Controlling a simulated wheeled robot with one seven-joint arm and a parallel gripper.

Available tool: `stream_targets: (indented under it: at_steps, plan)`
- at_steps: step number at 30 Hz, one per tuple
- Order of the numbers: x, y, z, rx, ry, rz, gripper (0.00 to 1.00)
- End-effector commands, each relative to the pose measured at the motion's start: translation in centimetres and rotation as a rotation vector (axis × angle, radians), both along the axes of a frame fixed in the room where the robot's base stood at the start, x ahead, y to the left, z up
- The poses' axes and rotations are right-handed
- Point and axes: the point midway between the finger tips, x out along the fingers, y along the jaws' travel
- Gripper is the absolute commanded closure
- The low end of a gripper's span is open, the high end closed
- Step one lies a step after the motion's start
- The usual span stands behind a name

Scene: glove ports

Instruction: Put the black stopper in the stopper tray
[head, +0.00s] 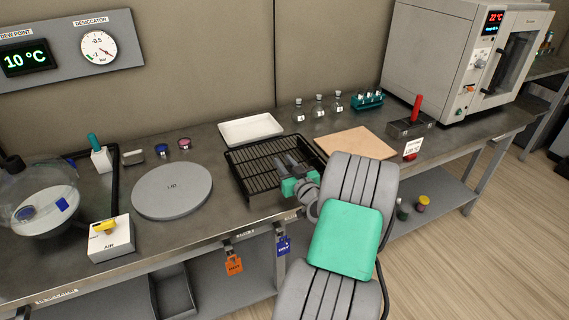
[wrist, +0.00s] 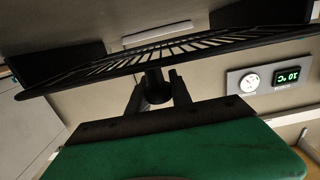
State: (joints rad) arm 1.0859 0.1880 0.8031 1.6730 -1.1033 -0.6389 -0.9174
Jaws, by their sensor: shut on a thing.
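My gripper (head: 284,164) is over the black wire rack (head: 240,158), near its right side. In the wrist view, my gripper (wrist: 156,88) is shut on a small dark cylinder, the black stopper (wrist: 153,78), which sits between the two fingers. The stopper is close to the rack's bars (wrist: 190,48); I cannot tell whether it touches them. In the head view the stopper cannot be made out at the fingers. A white shallow tray (head: 251,130) lies empty behind the rack; I see no label naming it the stopper tray.
Several small stoppered bottles (head: 319,108) and a teal rack (head: 368,100) stand at the back. A tan board (head: 355,142) lies right of the wire rack, a round grey plate (head: 172,192) left. A dark block with a red handle (head: 416,110) stands by the oven (head: 440,60).

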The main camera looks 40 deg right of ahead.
Motion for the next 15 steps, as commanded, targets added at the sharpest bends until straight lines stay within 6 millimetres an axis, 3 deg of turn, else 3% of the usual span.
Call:
stream_targets:
  at_steps: [5, 6, 13, 15]
  plan:
    - [-0.01, 0.01, -0.45, 0.0, 0.0, 0.0, 1.0]
    - [-0.01, 0.01, -0.41, 0.0, 0.0, 0.0, 0.74]
    - [-0.01, 0.01, -0.3, 0.001, 0.001, 0.0, 0.55]
    - [-0.01, 0.01, -0.29, 0.001, 0.001, 0.0, 0.55]
